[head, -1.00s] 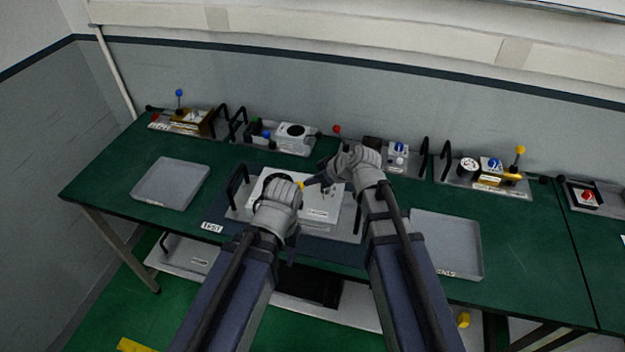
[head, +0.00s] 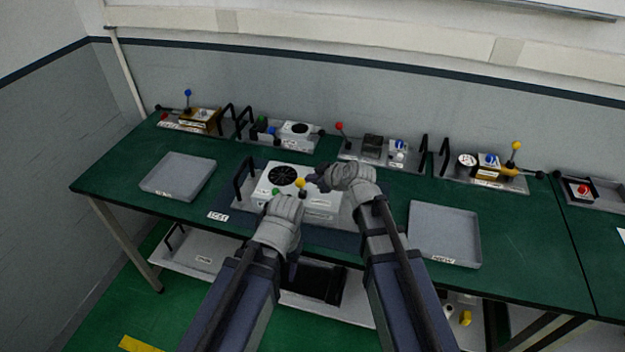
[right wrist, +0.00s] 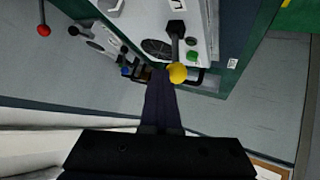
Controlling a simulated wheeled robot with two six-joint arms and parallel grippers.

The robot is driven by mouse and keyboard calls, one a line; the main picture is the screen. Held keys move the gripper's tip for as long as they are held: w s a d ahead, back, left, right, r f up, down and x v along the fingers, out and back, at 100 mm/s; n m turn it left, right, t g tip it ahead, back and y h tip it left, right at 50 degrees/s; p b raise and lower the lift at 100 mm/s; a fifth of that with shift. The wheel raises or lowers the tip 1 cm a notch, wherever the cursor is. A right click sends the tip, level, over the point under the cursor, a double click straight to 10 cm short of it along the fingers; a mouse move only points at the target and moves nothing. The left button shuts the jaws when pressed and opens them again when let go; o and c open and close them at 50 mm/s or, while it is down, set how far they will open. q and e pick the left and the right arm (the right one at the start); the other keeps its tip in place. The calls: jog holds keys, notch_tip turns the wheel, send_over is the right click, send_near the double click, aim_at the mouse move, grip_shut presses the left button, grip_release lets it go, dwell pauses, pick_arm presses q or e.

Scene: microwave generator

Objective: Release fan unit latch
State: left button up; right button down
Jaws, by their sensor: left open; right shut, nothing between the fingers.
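The fan unit (head: 322,197) is a white box with a round black fan grille (head: 282,174), lying on a grey tray at the middle of the bench. A lever with a yellow knob (head: 300,183) and a green knob (head: 277,191) stand on it. My right gripper (head: 317,181) is shut and empty, just right of the yellow knob. In the right wrist view its dark fingers (right wrist: 163,85) end beside the yellow knob (right wrist: 177,73); contact is unclear. My left gripper (head: 281,203) is open at the unit's front edge, below the green knob; its fingertips are mostly hidden. I cannot tell which part is the latch.
Empty grey trays stand left (head: 178,176) and right (head: 444,234) of the unit. A black handle (head: 243,174) rises at the unit tray's left side. Several panels with levers and knobs line the back of the bench. Green bench top between them is free.

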pick_arm(q)
jog(key=shift+r, duration=0.1)
pick_arm(e)
jog(key=shift+r, duration=0.1)
pick_arm(q)
jog(key=shift+r+p, duration=0.7)
jog(key=shift+p, duration=0.15)
pick_arm(e)
jog(key=shift+r, duration=0.7)
pick_arm(q)
jog(key=shift+w+r, duration=0.1)
pick_arm(e)
jog(key=shift+w+r, duration=0.1)
